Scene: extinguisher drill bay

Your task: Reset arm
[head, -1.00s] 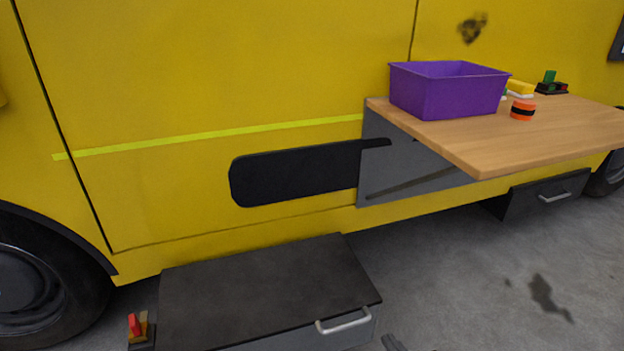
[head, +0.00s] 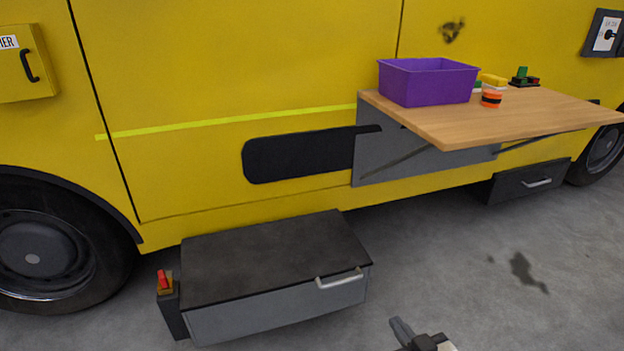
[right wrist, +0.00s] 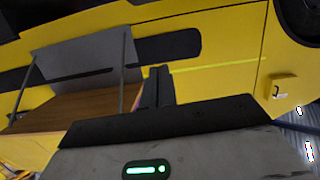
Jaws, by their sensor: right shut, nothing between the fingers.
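My right gripper (head: 402,330) shows at the bottom edge of the head view, in front of the grey drawer box and above the concrete floor. It is shut and empty, touching nothing that I can see. Its closed dark fingers also show in the right wrist view (right wrist: 159,87), with the yellow vehicle side behind them, turned upside down. Most of the right arm is out of the head view. My left gripper is in neither view.
A wooden fold-out table (head: 450,126) holds a purple bin (head: 425,83), an orange-and-black roll (head: 491,99) and small items. Below stand a grey drawer box (head: 280,307) with dark lid and a second drawer (head: 527,181). Concrete floor (head: 450,260) at right is open.

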